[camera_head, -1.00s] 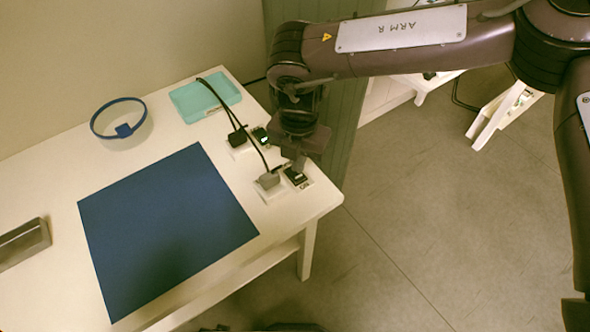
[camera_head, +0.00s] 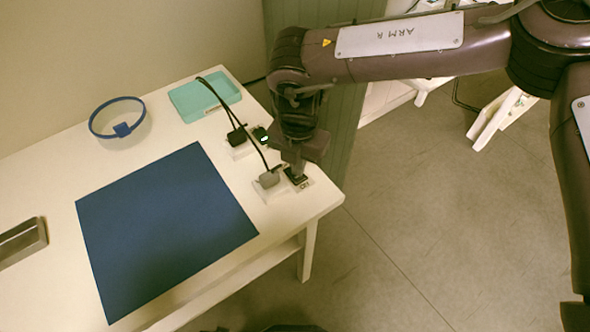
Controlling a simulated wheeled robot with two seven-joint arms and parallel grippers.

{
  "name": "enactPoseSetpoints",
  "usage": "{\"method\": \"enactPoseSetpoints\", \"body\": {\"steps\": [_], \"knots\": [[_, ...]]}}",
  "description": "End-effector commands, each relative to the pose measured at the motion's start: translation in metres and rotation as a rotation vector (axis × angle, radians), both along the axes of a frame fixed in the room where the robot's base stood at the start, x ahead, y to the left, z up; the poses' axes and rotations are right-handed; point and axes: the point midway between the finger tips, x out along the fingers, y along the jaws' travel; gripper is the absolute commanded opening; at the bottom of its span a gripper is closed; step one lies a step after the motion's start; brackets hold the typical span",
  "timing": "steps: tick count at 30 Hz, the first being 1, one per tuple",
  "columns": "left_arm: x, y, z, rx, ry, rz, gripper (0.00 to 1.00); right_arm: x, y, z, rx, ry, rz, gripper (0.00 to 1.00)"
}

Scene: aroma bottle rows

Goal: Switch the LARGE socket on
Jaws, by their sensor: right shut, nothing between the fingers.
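Two white sockets stand at the right edge of the table, each with a plug and a dark switch. The front socket (camera_head: 272,194) has a grey plug (camera_head: 269,179) and looks slightly larger, but I cannot tell for sure which is the LARGE one. The back socket (camera_head: 238,153) has a black plug (camera_head: 236,137), and its switch (camera_head: 262,136) shows a small greenish light. My right gripper (camera_head: 297,176) is shut and empty, pointing down at the front socket's switch (camera_head: 301,183). Its tips seem to touch the switch and partly hide it. My left gripper is out of view.
A blue mat (camera_head: 165,228) covers the table's middle. A blue ring (camera_head: 116,100) and a teal tray (camera_head: 204,97) are at the back, and a metal box (camera_head: 22,241) is at the left. Black cables (camera_head: 222,103) arch from the plugs close to my right gripper.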

Motion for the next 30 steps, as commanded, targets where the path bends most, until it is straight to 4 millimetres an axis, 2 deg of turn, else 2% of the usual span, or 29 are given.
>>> {"method": "enactPoseSetpoints", "body": {"steps": [23, 30], "knots": [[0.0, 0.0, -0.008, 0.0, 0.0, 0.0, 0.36, 0.0, -0.001, -0.014, -0.002, 0.001, 0.0, 0.0], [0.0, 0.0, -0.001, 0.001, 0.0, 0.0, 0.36, -0.001, -0.001, -0.006, -0.003, 0.003, 0.0, 0.0]]}}
